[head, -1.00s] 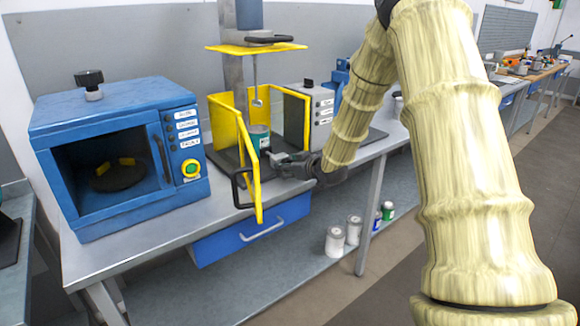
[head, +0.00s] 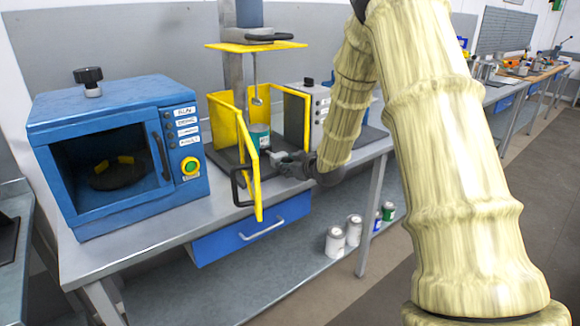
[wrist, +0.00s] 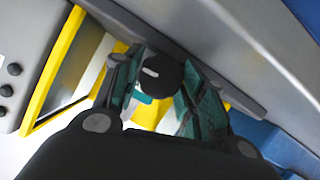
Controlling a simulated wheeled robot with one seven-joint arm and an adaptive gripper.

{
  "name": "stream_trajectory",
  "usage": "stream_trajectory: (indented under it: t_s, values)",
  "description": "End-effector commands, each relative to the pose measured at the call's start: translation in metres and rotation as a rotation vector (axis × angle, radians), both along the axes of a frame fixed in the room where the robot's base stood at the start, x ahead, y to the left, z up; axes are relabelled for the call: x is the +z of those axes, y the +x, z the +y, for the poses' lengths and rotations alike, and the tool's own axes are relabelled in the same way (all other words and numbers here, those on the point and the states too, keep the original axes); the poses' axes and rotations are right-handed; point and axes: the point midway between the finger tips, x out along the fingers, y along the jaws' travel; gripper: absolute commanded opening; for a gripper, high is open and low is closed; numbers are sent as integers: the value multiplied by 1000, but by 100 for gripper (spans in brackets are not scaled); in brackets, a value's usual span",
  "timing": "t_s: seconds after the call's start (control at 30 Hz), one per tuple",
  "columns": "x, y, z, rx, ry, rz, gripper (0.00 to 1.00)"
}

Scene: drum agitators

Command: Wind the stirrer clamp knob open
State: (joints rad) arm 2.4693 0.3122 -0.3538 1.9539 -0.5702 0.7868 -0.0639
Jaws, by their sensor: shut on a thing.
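The stirrer stands on the bench with a yellow guard (head: 247,150) around its lower part and a yellow plate (head: 255,46) above. My gripper (head: 279,160) is low at the guard's front right, by the can. In the wrist view a round black knob (wrist: 157,73) with a white mark sits between the teal finger pads of my gripper (wrist: 160,88), which are shut on it. The knob is hidden behind the gripper in the head view.
A blue oven-like box (head: 120,150) with an open front stands to the left. A grey control box (head: 318,108) stands right of the guard. The guard's black handle (head: 240,187) juts out near my gripper. Cans (head: 336,240) stand on the lower shelf.

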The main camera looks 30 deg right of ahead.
Motion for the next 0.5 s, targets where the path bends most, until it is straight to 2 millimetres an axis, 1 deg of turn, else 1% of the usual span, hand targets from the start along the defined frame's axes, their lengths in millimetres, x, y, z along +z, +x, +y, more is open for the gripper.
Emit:
stream_trajectory:
  t_s: [0.07,0.1,0.17,0.2,0.5]
  values:
    - [1,0,-1,-1,0,-1,17]
    - [1,0,-1,-1,0,-1,45]
    - [1,0,-1,-1,0,-1,56]
    - [1,0,-1,-1,0,-1,63]
    - [1,0,0,0,1,-1,63]
